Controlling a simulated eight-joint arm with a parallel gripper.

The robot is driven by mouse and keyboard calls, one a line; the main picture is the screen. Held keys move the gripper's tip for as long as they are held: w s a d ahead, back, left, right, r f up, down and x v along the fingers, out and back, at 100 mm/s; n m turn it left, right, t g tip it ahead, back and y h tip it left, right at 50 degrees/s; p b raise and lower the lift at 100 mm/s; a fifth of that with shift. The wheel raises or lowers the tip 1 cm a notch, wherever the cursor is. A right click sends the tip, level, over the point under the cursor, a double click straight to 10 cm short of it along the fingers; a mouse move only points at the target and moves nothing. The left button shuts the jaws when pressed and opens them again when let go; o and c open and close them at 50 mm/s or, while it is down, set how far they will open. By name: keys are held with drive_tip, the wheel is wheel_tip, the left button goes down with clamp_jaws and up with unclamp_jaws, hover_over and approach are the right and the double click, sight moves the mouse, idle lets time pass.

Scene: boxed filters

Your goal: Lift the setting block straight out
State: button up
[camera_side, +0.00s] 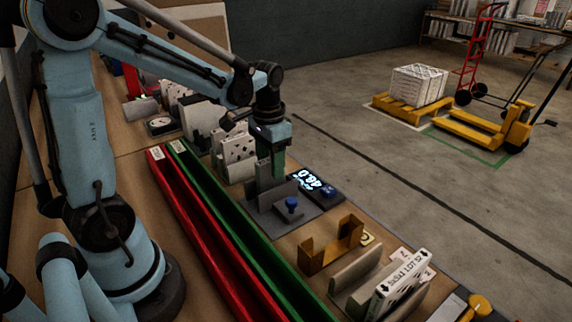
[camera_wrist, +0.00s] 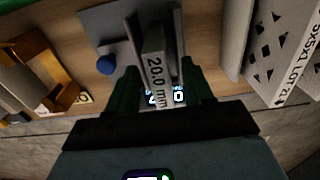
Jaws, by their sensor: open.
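The setting block (camera_wrist: 155,65) is a grey bar marked "20.0 mm" in the wrist view. It stands in a grey gauge fixture (camera_wrist: 100,25) with a blue knob (camera_wrist: 106,65). My gripper (camera_wrist: 158,82) is open, with one dark green finger on each side of the block; I cannot tell whether either touches it. In the side view my gripper (camera_side: 272,163) points down over the fixture (camera_side: 267,200), and the fingers and fixture hide most of the block. A lit display (camera_side: 310,180) beside the fixture seems to read 48.0; the block partly covers it in the wrist view.
Red (camera_side: 205,230) and green (camera_side: 232,232) channels run along the bench, left of the fixture. A brown bracket (camera_side: 331,246) and a slotted holder with a labelled boxed filter (camera_side: 400,285) stand nearer the camera. More patterned filters (camera_side: 238,148) stand behind my gripper.

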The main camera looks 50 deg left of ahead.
drive_tip(key=shift+f, duration=1)
drive_tip(key=shift+c, duration=0.3)
clamp_jaws()
